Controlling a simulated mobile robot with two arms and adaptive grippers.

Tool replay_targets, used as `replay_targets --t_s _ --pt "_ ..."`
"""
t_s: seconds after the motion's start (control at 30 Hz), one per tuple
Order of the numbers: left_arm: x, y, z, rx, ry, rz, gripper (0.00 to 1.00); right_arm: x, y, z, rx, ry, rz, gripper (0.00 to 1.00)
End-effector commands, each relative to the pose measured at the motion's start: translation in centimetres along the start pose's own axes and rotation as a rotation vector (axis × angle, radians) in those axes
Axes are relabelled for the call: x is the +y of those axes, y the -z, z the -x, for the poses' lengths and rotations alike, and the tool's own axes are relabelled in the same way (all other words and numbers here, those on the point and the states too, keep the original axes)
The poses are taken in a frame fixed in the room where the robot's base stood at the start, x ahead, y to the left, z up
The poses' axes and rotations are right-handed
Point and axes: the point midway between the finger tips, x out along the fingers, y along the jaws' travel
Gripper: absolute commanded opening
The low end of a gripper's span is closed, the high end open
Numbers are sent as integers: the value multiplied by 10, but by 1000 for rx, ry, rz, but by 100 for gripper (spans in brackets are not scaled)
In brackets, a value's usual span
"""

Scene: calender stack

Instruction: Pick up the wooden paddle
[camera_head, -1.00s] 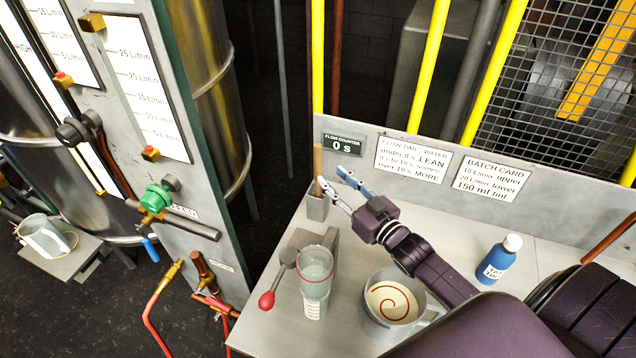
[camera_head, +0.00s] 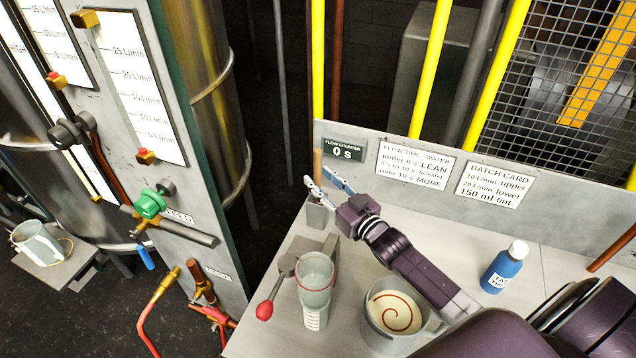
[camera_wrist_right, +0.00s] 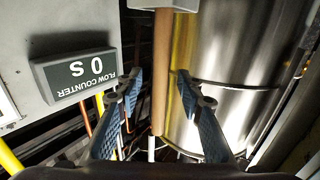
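The wooden paddle (camera_head: 317,162) stands upright in a small grey holder (camera_head: 316,216) at the back left of the bench. Only its plain handle shows; its lower end is hidden in the holder. My right gripper (camera_head: 319,179) is open at the handle, one finger on each side of it. In the right wrist view the paddle (camera_wrist_right: 161,60) runs between the two spread blue fingers (camera_wrist_right: 159,80), with a gap visible on both sides. My left gripper is not in view.
A blue bottle (camera_head: 503,270) stands to the right. A low sign panel (camera_head: 470,155) runs behind.

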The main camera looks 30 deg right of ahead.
Motion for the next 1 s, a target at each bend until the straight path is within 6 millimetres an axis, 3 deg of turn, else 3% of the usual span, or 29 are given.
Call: replay_targets --t_s 0.17,0.43,0.73,1.0 --pt "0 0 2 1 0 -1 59 0 0 -15 -1 0 0 34" --pt "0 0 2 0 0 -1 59 0 -2 -16 -2 0 0 34" --pt "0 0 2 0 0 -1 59 0 -1 -16 -1 0 1 1" --pt "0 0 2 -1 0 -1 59 0 -1 -16 -1 0 1 0"
